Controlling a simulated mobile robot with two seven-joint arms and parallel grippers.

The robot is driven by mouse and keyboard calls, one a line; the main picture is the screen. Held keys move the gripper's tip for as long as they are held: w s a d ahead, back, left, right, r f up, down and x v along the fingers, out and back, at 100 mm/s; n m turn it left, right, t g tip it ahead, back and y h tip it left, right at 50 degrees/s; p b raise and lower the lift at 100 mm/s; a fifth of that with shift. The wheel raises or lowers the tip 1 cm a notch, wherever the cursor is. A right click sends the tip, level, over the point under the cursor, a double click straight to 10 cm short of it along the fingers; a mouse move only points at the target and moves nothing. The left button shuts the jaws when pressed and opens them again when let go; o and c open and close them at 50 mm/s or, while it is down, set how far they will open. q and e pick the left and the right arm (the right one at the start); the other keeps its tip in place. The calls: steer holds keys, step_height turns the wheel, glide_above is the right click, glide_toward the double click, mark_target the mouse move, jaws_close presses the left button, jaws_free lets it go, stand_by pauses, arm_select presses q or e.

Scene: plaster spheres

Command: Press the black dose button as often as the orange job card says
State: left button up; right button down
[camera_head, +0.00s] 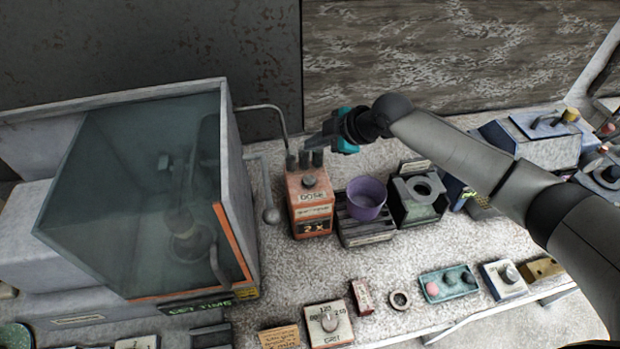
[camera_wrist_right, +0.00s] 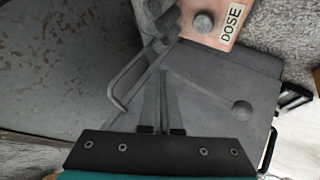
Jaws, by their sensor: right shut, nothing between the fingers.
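The orange dose box (camera_head: 310,212) stands right of the glass-fronted cabinet. Its round dark dose button (camera_head: 309,181) is on top, above a DOSE label; the button also shows at the top of the right wrist view (camera_wrist_right: 203,23). A card on the box's front (camera_head: 313,227) appears to read "2 x"; its small print is unreadable. My right gripper (camera_head: 313,143) is shut and empty, above and behind the box, apart from the button. Its closed fingers show in the right wrist view (camera_wrist_right: 163,90). My left gripper is not in view.
Dark posts (camera_head: 304,158) and a bent metal pipe (camera_head: 275,110) stand behind the box. A purple cup (camera_head: 366,195) sits on a slatted tray to its right, beside a dark holder (camera_head: 419,192). The glass-fronted cabinet (camera_head: 135,195) is left. A tan card (camera_head: 279,336) lies in front.

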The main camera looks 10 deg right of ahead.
mark_target(314, 181)
steer(key=shift+f+b, duration=3.6)
steer(key=shift+f, duration=0.75)
steer(key=shift+f, duration=0.4)
steer(key=shift+f+b, duration=0.55)
steer(key=shift+b, duration=0.15)
steer(key=shift+r, duration=0.1)
steer(key=shift+r+p, duration=0.8)
steer(key=shift+r, duration=0.1)
step_height(314, 181, up, 5)
steer(key=p, duration=0.4)
steer(key=shift+r, duration=0.1)
